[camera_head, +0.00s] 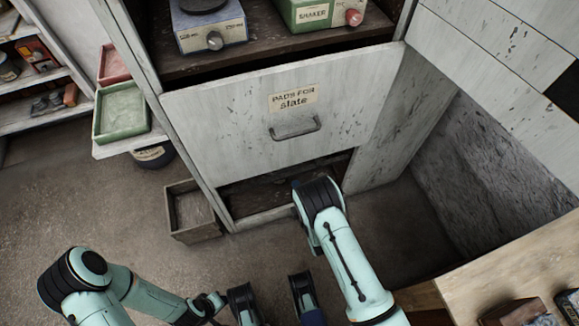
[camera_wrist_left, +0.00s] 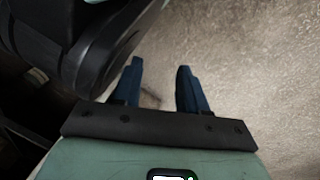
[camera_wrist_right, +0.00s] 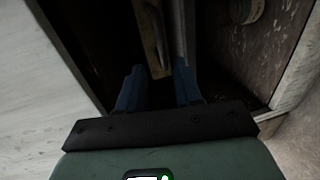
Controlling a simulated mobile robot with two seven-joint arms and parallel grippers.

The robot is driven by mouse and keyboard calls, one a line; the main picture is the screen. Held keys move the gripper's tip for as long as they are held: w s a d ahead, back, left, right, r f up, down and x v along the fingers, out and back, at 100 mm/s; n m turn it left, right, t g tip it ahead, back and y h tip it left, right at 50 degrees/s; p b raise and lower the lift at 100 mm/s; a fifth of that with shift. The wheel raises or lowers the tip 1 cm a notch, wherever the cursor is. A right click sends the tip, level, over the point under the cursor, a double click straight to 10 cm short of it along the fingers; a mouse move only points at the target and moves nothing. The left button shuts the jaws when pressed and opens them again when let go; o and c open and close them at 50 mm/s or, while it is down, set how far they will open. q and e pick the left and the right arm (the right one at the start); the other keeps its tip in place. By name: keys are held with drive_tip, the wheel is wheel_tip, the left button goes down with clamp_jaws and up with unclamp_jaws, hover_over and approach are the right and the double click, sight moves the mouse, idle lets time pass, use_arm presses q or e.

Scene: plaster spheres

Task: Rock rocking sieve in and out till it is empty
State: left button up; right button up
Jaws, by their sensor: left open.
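I cannot make out the rocking sieve for sure in any view. In the right wrist view, my right gripper (camera_wrist_right: 159,72) is open inside a dark space. A worn wooden bar (camera_wrist_right: 154,35) ends at the gap between its fingertips, and I see no clear grip on it. In the head view, my right arm reaches the low opening (camera_head: 270,190) under the drawer front, and its joint hides part of that opening. My left gripper (camera_wrist_left: 160,68) is open and empty above the bare floor in the left wrist view.
The cabinet's drawer front (camera_head: 240,120) reads "PADS FOR slate" and has a metal handle (camera_head: 295,128). A wooden box (camera_head: 192,209) stands on the floor beside the cabinet. A green tray (camera_head: 122,112) is at left. A wooden tabletop (camera_head: 490,285) is at lower right.

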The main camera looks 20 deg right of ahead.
sight(288, 169)
drive_tip(key=b+x, duration=0.3)
drive_tip(key=x, duration=0.8)
drive_tip(key=shift+b, duration=0.3)
use_arm(q)
drive_tip(key=s+f+g, duration=0.3)
drive_tip(key=s+f, duration=0.1)
drive_tip(key=s, duration=0.3)
drive_tip(key=shift+s+a+f+n, duration=0.25)
drive_tip(key=shift+a+n, duration=0.05)
drive_tip(key=shift+a, duration=0.15)
use_arm(e)
drive_tip(key=shift+s, duration=0.15)
clamp_jaws()
